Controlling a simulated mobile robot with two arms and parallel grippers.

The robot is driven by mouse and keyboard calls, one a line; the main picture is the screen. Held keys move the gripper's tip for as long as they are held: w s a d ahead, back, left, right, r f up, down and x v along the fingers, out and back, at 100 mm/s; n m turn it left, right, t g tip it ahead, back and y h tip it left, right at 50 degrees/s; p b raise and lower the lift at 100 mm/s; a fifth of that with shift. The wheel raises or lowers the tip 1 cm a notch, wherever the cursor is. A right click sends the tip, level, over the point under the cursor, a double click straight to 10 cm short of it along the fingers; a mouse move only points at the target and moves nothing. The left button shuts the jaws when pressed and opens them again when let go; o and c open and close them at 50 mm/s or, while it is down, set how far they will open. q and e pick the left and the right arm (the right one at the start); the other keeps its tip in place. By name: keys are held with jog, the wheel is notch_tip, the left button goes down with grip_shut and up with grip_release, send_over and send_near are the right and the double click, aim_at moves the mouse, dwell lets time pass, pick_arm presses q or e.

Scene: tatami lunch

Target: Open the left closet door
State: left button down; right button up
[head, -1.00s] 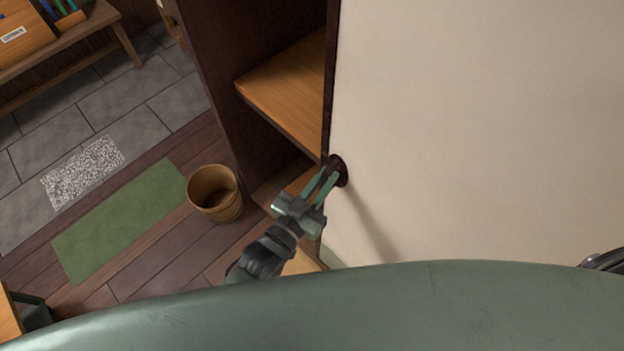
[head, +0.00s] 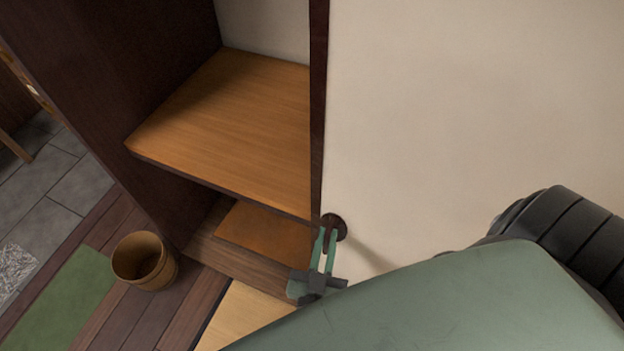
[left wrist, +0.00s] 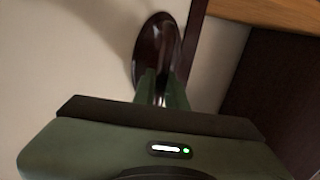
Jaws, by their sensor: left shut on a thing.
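The left closet door is a cream sliding panel (head: 450,110) with a dark frame edge (head: 318,110). It stands partly open, with the closet's inside showing to its left. A dark round door pull (head: 339,222) sits low near that edge; it also shows in the left wrist view (left wrist: 150,45). My left gripper (head: 326,240) is at the pull, its green fingers close together and shut on it. In the left wrist view the fingertips (left wrist: 162,85) reach the pull's lower part, and their exact contact is hidden. My right gripper is not in view.
Inside the closet are a wooden shelf (head: 225,120) and a lower board (head: 265,240). A wooden bucket (head: 145,262) stands on the floor left of the closet, next to a green mat (head: 65,305). My own body covers the lower right.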

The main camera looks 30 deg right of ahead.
pick_arm(q)
jog(key=shift+s+d, duration=0.1)
jog(key=shift+s, duration=0.05)
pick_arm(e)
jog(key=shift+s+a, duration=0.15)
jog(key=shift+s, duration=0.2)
pick_arm(q)
jog(key=c, duration=1.5)
grip_release()
jog(key=shift+o, duration=0.2)
